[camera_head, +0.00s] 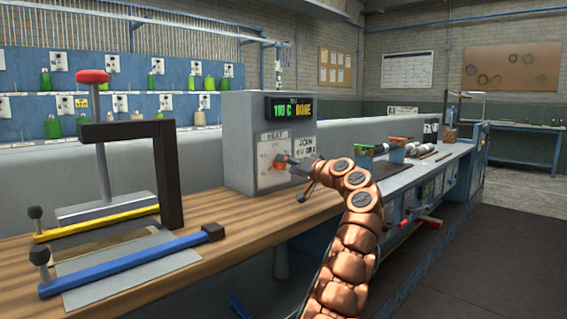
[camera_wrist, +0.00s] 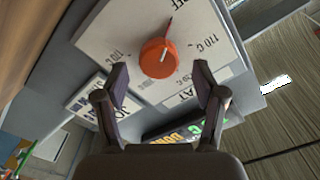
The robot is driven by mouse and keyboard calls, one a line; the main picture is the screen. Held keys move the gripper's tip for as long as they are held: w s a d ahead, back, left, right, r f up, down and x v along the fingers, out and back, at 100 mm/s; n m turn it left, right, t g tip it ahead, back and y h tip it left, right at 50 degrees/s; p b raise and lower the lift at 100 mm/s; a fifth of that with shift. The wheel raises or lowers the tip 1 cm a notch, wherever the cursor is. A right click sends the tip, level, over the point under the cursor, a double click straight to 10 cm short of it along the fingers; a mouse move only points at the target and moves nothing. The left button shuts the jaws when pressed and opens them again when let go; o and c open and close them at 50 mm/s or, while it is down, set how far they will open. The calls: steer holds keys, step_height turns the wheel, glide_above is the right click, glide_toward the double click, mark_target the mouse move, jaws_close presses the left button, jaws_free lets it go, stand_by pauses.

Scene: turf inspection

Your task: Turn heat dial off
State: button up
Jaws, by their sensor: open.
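The heat dial is an orange-red knob (camera_wrist: 159,57) on a white plate (camera_wrist: 108,27) marked with temperatures and OFF. In the wrist view its white pointer line lies near a red line on the plate, which runs toward the OFF side. In the head view the dial (camera_head: 281,160) sits on the front of a grey control box (camera_head: 240,140) under the HEAT label. The box's display (camera_head: 290,107) reads 110 C DONE. My gripper (camera_wrist: 160,80) is open, its fingers on either side of the dial's near side.
The box stands on a wooden bench (camera_head: 225,215). To the left are a black frame press (camera_head: 168,170), a yellow bar (camera_head: 95,222) and a blue bar (camera_head: 130,262). A JOIN label (camera_head: 305,143) is beside the dial. Small items lie further right along the bench.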

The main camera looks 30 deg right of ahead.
steer(key=v, duration=0.8)
steer(key=shift+s, duration=0.25)
steer(key=shift+d+r, duration=0.1)
